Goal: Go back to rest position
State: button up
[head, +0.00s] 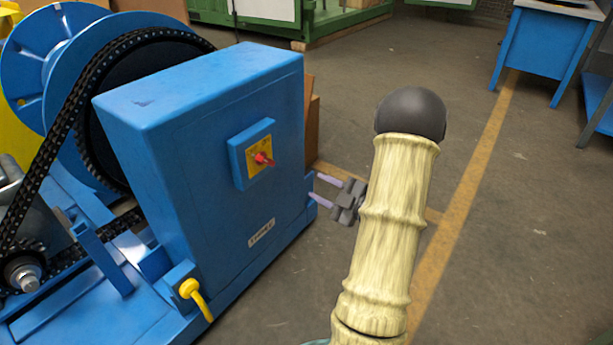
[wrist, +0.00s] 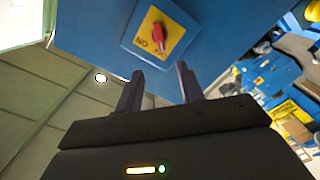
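My gripper (head: 322,189) is in the head view, at the right side of a blue machine cabinet (head: 225,215). Its two fingers are apart with nothing between them, and they point left toward the cabinet. My pale, ribbed arm stands in front of it. In the wrist view the open gripper (wrist: 160,85) points at the blue panel, below a red rotary switch (wrist: 158,34) on a yellow plate. The same switch (head: 262,159) shows on the cabinet front in the head view. I cannot tell whether a fingertip touches the cabinet.
A black chain (head: 62,135) and a large blue wheel (head: 28,75) are on the left. A yellow cable (head: 197,297) leaves the cabinet's lower front. The floor (head: 520,230) to the right is clear, with a blue table (head: 545,45) farther back.

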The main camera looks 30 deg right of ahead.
jog(key=shift+s+d, duration=0.2)
jog(key=shift+s, duration=0.45)
jog(key=shift+w, duration=0.15)
